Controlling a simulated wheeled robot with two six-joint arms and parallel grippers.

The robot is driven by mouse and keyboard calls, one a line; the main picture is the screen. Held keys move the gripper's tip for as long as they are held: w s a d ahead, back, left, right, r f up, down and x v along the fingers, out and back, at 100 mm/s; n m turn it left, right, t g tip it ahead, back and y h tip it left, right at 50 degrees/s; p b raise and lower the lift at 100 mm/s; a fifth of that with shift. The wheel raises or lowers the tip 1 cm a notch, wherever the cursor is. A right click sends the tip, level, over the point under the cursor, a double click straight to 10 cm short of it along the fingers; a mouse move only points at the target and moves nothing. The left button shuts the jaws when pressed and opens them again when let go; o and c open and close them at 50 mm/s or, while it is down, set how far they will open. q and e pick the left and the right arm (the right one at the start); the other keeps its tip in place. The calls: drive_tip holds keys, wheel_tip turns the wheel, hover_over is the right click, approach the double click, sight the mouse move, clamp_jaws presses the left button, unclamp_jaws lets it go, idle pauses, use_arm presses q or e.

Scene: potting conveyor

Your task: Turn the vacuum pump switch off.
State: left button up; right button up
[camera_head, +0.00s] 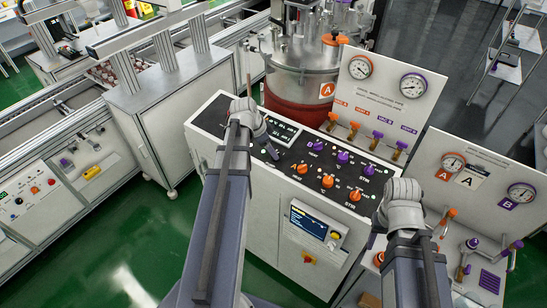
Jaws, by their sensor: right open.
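A black control panel (292,160) tops the white cabinet in the middle and carries several orange and purple knobs. Its labels are too small to read, so I cannot tell which control is the vacuum pump switch. Purple knobs (343,157) sit toward the back, orange knobs (328,181) toward the front.
A steel tank (305,55) stands behind the panel. A white gauge board (385,85) with coloured valve levers rises at the panel's back right. A second gauge board (478,180) stands at the right. A conveyor bench (60,130) runs at the left. Green floor is open at lower left.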

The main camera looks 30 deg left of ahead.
use_arm(q)
drive_tip(key=b+x, duration=0.3)
drive_tip(key=x, duration=0.1)
drive_tip(key=shift+w+f, duration=0.1)
drive_tip(key=shift+f, duration=0.05)
drive_tip(key=shift+c, duration=0.3)
clamp_jaws()
